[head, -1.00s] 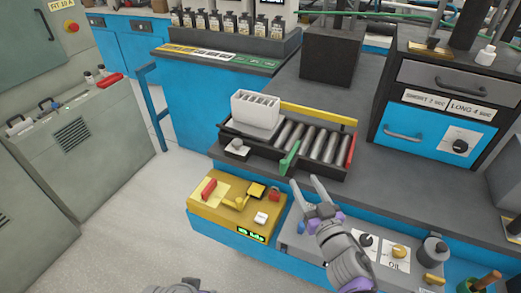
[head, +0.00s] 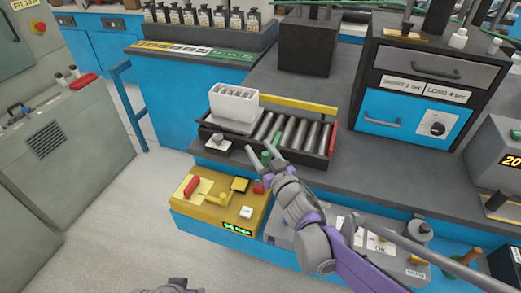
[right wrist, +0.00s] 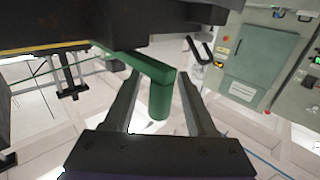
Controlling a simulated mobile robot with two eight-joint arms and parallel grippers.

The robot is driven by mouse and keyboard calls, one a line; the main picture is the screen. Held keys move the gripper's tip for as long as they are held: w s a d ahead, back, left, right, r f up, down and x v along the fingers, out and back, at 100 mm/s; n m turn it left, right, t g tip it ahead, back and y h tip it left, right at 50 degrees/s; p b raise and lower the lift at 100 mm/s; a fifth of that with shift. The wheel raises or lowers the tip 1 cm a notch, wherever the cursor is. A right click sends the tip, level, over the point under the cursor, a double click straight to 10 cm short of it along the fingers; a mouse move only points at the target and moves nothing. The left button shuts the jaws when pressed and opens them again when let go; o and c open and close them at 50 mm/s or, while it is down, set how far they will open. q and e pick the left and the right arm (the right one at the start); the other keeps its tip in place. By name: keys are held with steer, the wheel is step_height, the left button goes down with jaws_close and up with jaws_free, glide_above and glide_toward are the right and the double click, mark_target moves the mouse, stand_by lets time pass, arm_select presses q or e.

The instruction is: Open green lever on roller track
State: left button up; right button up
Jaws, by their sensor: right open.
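The roller track (head: 305,135) is a dark frame with several metal rollers on the bench. Its green lever (head: 265,158) sticks out at the front edge, partly hidden by my right gripper (head: 263,152). In the right wrist view the green lever (right wrist: 140,62) runs in from the upper left. Its bent-down end hangs between the two fingers of my right gripper (right wrist: 160,105). The fingers are open on either side of it, with a visible gap. Only a grey piece of my left arm shows at the bottom edge of the head view; its fingers are out of sight.
A white slotted block (head: 233,104) sits at the track's left end. A red bar (head: 333,140) stands at its right end. A yellow control box (head: 220,207) is below in front. A blue and black drawer unit (head: 420,95) stands to the right.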

jaws_close()
stand_by(1.4)
